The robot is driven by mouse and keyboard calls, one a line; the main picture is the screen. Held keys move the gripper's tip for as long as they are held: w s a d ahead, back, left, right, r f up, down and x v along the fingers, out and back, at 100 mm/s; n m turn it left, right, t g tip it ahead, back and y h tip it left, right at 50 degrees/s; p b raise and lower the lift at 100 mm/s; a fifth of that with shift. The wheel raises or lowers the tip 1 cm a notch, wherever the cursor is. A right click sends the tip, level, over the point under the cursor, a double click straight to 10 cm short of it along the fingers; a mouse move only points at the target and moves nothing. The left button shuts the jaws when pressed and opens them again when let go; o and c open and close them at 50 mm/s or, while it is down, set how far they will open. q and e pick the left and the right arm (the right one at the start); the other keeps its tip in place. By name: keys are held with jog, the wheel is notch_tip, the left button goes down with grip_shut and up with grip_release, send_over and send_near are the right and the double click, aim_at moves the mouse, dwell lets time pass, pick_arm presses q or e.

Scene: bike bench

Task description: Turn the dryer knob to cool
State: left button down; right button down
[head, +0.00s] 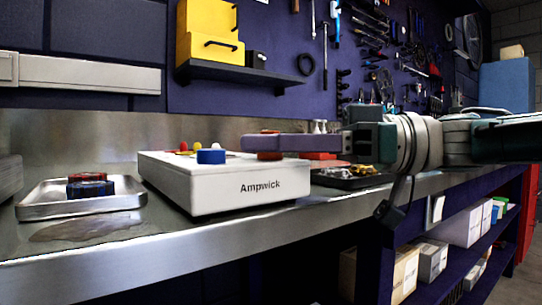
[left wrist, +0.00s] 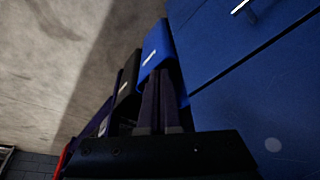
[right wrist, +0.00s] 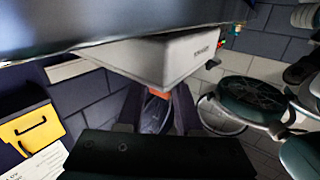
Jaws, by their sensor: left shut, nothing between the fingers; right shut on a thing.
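The dryer is a white box marked Ampwick (head: 222,192) on the metal bench. A blue knob (head: 211,157) stands on its top near the front, with small yellow and red pieces behind it. My right gripper (head: 262,143) comes in level from the right over the box and is shut on a red knob (head: 269,155) at the front right. In the right wrist view the red-orange knob (right wrist: 158,93) shows between the fingertips, against the white box (right wrist: 180,55). The knob's pointer and any labels cannot be made out. My left gripper (left wrist: 160,100) is shut and empty, away from the bench.
A metal tray (head: 85,208) with red and dark blue round pieces stands left of the box. A dark tray (head: 350,181) with small parts lies to the right, under my right arm. A shelf (head: 250,75) with a yellow box (head: 210,32) is on the wall behind.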

jog(key=c, duration=0.6)
grip_release()
jog(key=d+b, duration=0.1)
jog(key=d, duration=0.9)
